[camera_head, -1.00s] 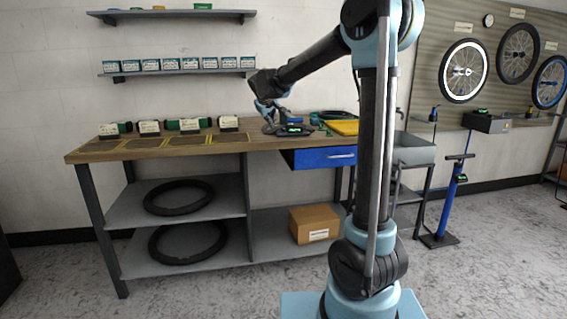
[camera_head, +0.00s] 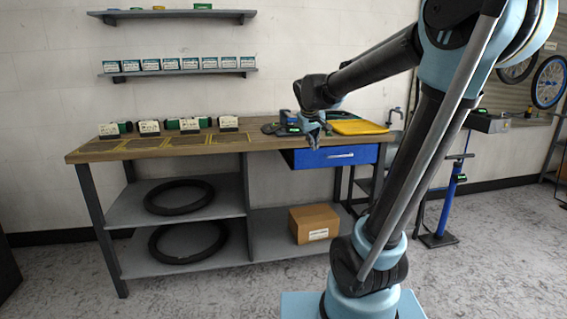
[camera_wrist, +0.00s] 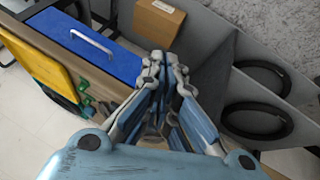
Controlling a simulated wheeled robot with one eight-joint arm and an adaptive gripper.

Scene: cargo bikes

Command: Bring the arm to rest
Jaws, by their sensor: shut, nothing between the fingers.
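My gripper (camera_head: 314,138) hangs in front of the workbench's front edge, near the left end of the blue drawer (camera_head: 325,157) in the head view. In the wrist view my gripper (camera_wrist: 165,62) points down past the bench edge, its fingers together and empty. My arm runs from its base at the lower right up to a high elbow at the top right, then down and left to the wrist. The wrist hides part of the bench top behind it.
The workbench (camera_head: 215,143) holds several boxed parts at the left and a yellow tray (camera_head: 358,128) at the right. A cardboard box (camera_head: 314,223) and black tires (camera_head: 180,197) lie on the shelves below. A blue floor pump (camera_head: 447,205) stands at right. The floor in front is clear.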

